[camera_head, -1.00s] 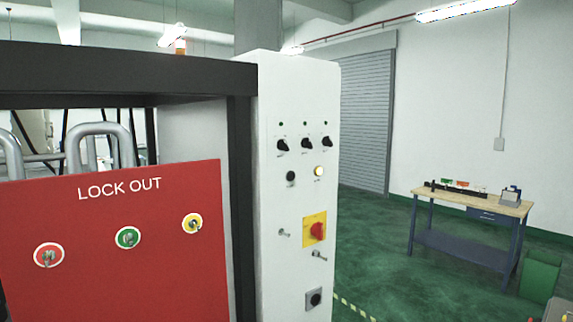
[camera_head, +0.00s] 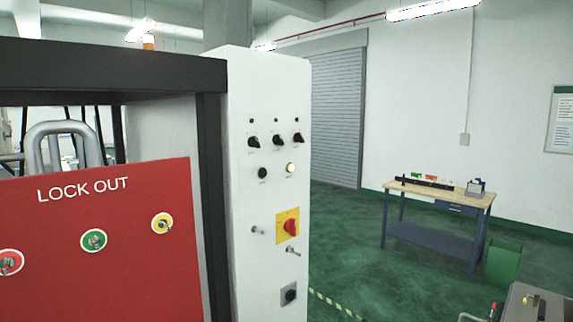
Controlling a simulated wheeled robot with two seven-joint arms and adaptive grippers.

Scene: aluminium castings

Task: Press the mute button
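A white control panel (camera_head: 242,200) stands upright near the middle of the head view. It carries a black round button (camera_head: 263,172) and a lit pale-yellow button (camera_head: 290,168) side by side. The labels by them are too small to read, so I cannot tell which one is the mute button. Above them is a row of black rotary knobs (camera_head: 276,141) with small green and dark lamps over them. Below is a red rotary switch (camera_head: 291,227) on a yellow plate. Neither of my grippers is in view.
A workbench (camera_head: 440,192) and a green bin (camera_head: 504,263) stand at the right. A grey surface (camera_head: 530,300) shows at the lower right. Green floor (camera_head: 370,270) between is clear.

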